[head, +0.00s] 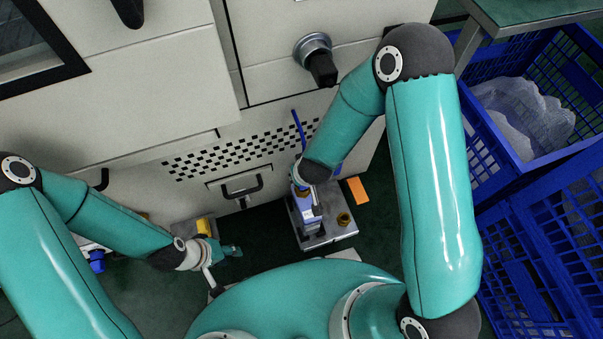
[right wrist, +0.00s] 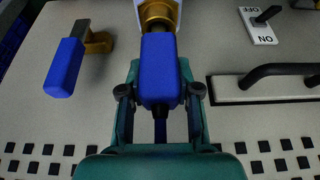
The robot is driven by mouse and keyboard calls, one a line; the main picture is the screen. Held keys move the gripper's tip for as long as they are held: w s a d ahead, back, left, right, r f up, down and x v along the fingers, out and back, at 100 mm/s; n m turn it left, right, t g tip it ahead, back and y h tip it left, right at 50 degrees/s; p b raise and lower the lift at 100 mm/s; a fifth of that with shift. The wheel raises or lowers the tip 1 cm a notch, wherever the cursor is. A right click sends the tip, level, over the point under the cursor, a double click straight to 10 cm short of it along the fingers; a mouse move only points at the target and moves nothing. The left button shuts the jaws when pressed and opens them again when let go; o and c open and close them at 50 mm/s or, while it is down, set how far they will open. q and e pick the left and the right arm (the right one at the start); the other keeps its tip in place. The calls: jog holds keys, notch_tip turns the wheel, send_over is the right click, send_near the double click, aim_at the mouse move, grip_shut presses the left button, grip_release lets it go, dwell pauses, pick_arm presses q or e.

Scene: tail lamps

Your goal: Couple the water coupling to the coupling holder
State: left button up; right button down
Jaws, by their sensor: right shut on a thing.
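The blue water coupling (right wrist: 159,75) sits between the teal fingers of my right gripper (right wrist: 160,92), which is shut on it. A dark stem at its far end lines up with a brass ring in a pale block, likely the coupling holder (right wrist: 157,12), at the top edge of the right wrist view. I cannot tell how deep the stem sits in the ring. In the head view, my right forearm hides most of the right gripper and the coupling; a blue-and-white block (head: 309,214) stands just below them. My left gripper (head: 230,251) is low and left, its opening unclear.
A blue-handled brass valve (right wrist: 68,62) is on the panel, left of the coupling. A metal plate (head: 328,234) carries a brass fitting (head: 343,219). An orange piece (head: 358,190) lies beside it. A drawer handle (head: 242,189) and blue crates (head: 492,168) are nearby.

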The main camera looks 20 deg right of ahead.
jog(key=shift+r+p, duration=0.9)
jog(key=shift+r+p, duration=1.05)
jog(key=shift+p, duration=0.05)
